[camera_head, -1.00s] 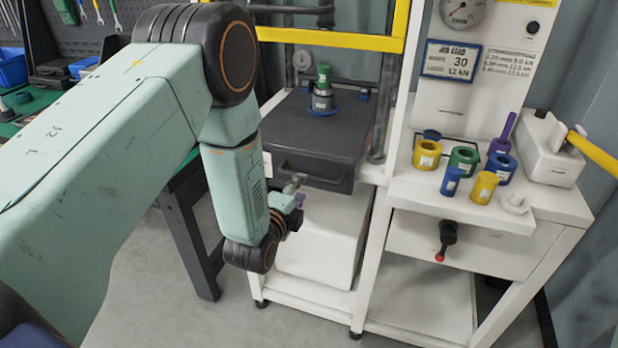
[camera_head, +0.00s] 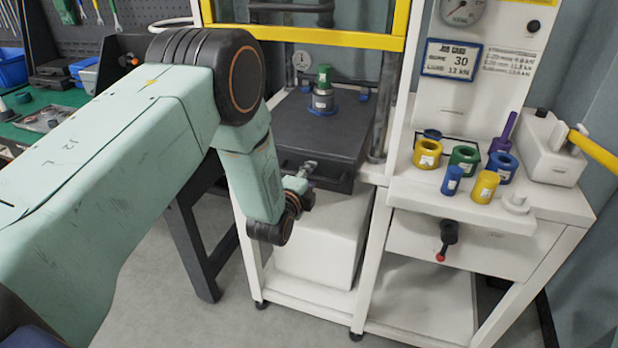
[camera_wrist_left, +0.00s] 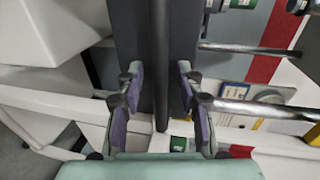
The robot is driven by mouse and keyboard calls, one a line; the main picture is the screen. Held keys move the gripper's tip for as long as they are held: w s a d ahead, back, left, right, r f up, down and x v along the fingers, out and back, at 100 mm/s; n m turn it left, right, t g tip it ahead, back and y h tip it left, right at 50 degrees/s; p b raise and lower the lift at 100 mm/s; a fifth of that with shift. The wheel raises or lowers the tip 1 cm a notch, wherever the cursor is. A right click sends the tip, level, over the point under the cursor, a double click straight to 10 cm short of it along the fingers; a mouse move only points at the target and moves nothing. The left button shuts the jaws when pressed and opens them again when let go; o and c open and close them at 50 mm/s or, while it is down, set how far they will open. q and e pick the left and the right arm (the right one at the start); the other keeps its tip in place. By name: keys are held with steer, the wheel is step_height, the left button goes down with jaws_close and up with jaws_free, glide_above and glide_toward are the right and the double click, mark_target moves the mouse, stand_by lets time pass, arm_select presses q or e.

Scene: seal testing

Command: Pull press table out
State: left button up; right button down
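The press table (camera_head: 350,128) is a dark flat slab between the posts of the white press frame. A green and blue stack (camera_head: 323,92) stands on it. Its dark bar handle runs along the front face, partly hidden by my left gripper (camera_head: 308,170) in the head view. In the left wrist view the handle (camera_wrist_left: 160,60) runs upright between the two purple-padded fingers of my left gripper (camera_wrist_left: 160,92). The fingers are apart, with a gap on each side of the bar. My right gripper is out of both views.
Yellow guard bars (camera_head: 330,38) cross above the press table. At the right, a white bench (camera_head: 540,200) holds several coloured rings and cylinders, and a red-tipped lever (camera_head: 447,238) sticks out in front. A white box (camera_head: 320,240) stands below the table. A green-topped workbench is at left.

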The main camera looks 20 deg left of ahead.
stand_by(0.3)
arm_select(q)
jaws_close()
stand_by(0.6)
